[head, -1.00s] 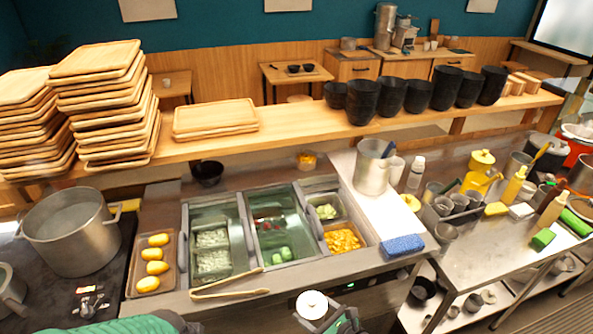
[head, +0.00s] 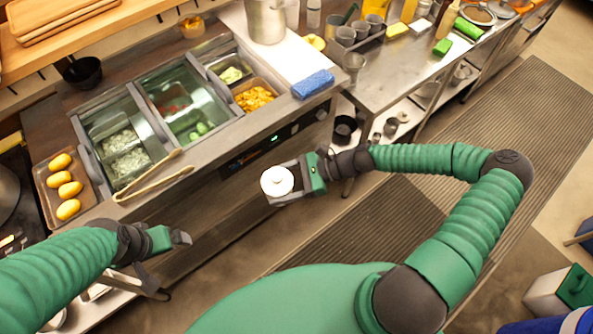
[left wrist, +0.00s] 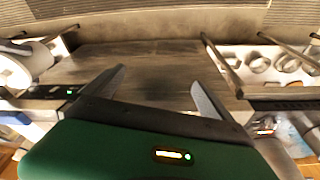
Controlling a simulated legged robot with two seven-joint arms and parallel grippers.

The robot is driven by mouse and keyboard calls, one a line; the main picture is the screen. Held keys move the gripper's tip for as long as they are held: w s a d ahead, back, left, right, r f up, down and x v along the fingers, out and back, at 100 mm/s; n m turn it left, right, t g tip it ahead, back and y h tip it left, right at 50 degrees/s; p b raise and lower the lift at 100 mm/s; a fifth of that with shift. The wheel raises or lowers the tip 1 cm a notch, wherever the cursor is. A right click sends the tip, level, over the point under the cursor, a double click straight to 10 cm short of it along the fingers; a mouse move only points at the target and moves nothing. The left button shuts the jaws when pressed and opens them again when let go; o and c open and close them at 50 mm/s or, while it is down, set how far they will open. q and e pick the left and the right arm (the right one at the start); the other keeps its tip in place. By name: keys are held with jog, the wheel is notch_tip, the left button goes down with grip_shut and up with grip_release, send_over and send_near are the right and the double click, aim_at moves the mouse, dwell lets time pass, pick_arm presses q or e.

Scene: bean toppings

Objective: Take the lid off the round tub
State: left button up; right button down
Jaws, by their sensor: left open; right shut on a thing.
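A white round tub (head: 277,182) shows from above in the head view, with a small knob-like spot in the middle of its top. My right gripper (head: 287,184) is shut on it and holds it in the air in front of the counter. Whether the top is a separate lid is too small to tell. My left gripper (head: 182,238) is to the lower left of the tub, apart from it. In the left wrist view my left gripper (left wrist: 162,82) is open, with nothing between its fingers.
The counter (head: 225,143) holds bins of toppings. Wooden tongs (head: 150,180) lie at its front edge. A tray of yellow items (head: 82,217) is at the left.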

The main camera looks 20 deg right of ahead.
aim_at(277, 179)
pick_arm(q)
jog(key=shift+o, duration=0.3)
jog(key=shift+w+a+f, duration=0.1)
jog(key=shift+w+a, duration=0.05)
jog(key=w+d+r+m+g, duration=0.1)
jog(key=w+d+r+m, duration=0.2)
jog(key=d+m, duration=0.4)
jog(key=w+d+r+m+g, duration=0.1)
jog(key=w+d+r+m, duration=0.2)
jog(key=d, duration=0.7)
jog(key=w+d+r+m, duration=0.2)
jog(key=w+d+m, duration=0.1)
jog(key=d+m, duration=0.45)
notch_tip(277, 179, down, 12)
jog(key=shift+w+r, duration=0.2)
jog(key=shift+r, duration=0.05)
jog(key=shift+a, duration=0.15)
jog(key=shift+c, duration=0.4)
jog(key=shift+a, duration=0.1)
jog(key=shift+c, duration=1.1)
jog(key=c, duration=0.5)
jog(key=shift+d, duration=0.3)
jog(key=c, duration=0.8)
jog(key=shift+o, duration=0.2)
pick_arm(e)
jog(key=a+n+g, duration=0.3)
jog(key=a+g, duration=0.1)
jog(key=a, duration=0.3)
jog(key=shift+w+f, duration=0.4)
jog(key=shift+w, duration=0.05)
